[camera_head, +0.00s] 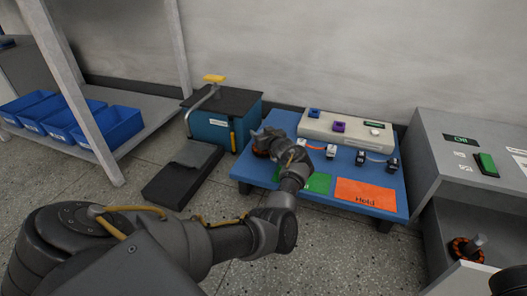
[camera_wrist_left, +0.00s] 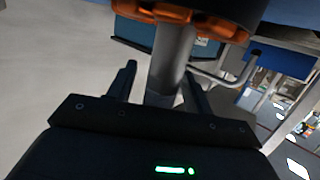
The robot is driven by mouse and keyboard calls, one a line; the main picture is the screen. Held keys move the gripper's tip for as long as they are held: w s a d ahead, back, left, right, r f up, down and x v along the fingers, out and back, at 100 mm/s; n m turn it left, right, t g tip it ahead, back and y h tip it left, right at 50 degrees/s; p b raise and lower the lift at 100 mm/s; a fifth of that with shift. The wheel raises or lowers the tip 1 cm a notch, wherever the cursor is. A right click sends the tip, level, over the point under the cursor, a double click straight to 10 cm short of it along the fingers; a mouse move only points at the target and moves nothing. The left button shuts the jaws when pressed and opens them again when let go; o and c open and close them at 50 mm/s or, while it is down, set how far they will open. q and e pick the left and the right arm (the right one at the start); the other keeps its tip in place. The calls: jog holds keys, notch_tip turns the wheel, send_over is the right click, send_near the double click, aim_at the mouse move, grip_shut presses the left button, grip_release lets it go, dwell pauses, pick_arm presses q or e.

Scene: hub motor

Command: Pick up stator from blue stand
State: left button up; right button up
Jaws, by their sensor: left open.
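The stator shows in the left wrist view as a dark round body with orange windings (camera_wrist_left: 173,13) and a grey shaft (camera_wrist_left: 171,58). My left gripper (camera_wrist_left: 158,82) is open, with one finger on each side of the shaft; I cannot tell whether either touches it. In the head view my left gripper (camera_head: 268,138) is over the left part of the low blue stand (camera_head: 246,171). The stator there is mostly hidden by the gripper and wrist. My right gripper is not in view.
The blue stand also bears an orange mat (camera_head: 365,194), a green mat (camera_head: 318,183), small clamp-like parts and a pale box (camera_head: 345,131). A grey machine (camera_head: 450,140) at right holds another orange-wound part (camera_head: 466,249). A teal box (camera_head: 222,120) and blue bins (camera_head: 108,127) are left.

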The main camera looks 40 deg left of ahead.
pick_arm(q)
jog(key=shift+r, duration=0.1)
jog(key=shift+c, duration=0.3)
grip_shut()
jog(key=shift+r, duration=0.15)
